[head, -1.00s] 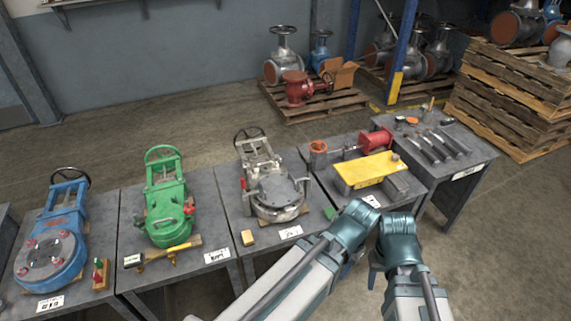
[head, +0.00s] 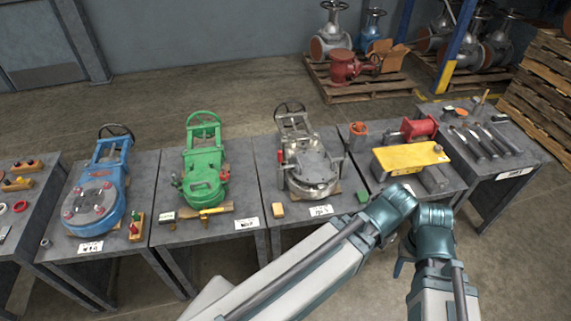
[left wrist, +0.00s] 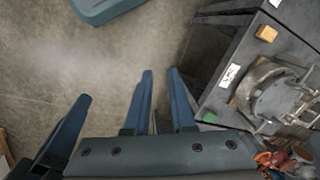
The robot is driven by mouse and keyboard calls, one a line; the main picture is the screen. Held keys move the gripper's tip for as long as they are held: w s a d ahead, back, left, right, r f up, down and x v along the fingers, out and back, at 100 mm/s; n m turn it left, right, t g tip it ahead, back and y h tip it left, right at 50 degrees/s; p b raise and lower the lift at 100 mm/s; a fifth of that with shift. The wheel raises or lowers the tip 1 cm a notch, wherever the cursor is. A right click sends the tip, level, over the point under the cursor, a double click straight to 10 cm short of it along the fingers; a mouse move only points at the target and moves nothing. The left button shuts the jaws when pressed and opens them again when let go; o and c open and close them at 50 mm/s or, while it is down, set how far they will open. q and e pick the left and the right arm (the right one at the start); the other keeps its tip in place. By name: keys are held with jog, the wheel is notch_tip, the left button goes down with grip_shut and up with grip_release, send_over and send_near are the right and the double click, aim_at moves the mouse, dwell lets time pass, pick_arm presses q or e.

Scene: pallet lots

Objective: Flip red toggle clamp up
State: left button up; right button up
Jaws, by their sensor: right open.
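The grey valve (head: 310,172) sits on the middle table with a small red upright handle (head: 281,157) at its left side. A red part (head: 224,174) also shows on the right of the green valve (head: 203,180). I cannot tell for sure which red part is the toggle clamp, or its position. My right gripper (head: 402,264) hangs low in front of the tables, open and away from the valves. My left gripper (left wrist: 160,88) shows in the left wrist view with its fingers apart and nothing between them, over the floor beside the grey valve's table.
The blue valve (head: 95,205) stands on a table to the left. A yellow plate (head: 410,157) and red vise-like part (head: 413,128) are on the right table, with tools (head: 470,143) beyond. A yellow block (head: 278,210) lies near the grey valve. Open floor lies in front.

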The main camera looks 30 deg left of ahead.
pick_arm(q)
jog(key=w+a+f+y+b, duration=0.1)
jog(key=w+a+f+b, duration=0.1)
jog(key=w+b, duration=0.1)
jog(key=w+a+f+t+y+b, duration=0.1)
jog(key=w+a+f+b, duration=0.2)
jog(key=shift+a+f+n+y, duration=0.25)
jog(key=shift+f+n+y, duration=0.05)
jog(key=shift+f, duration=0.05)
grip_shut()
jog(key=w+a+f+y+b, duration=0.1)
jog(key=w+a+y+b, duration=0.3)
jog(key=w+a+b, duration=0.2)
jog(key=w+a+f+t+y+b, duration=0.1)
jog(key=w+a+y+b, duration=0.3)
jog(key=b, duration=0.5)
jog(key=w+a+f+n+t+y+b, duration=0.1)
jog(key=w+a+y+b, duration=0.3)
jog(key=w+a+b, duration=0.4)
jog(key=shift+a+f, duration=0.5)
jog(key=shift+a, duration=0.25)
jog(key=shift+w+a+r+t+y+b, duration=0.3)
jog(key=shift+w+y+b, duration=0.1)
jog(key=shift+y, duration=0.2)
jog(key=shift+r, duration=0.15)
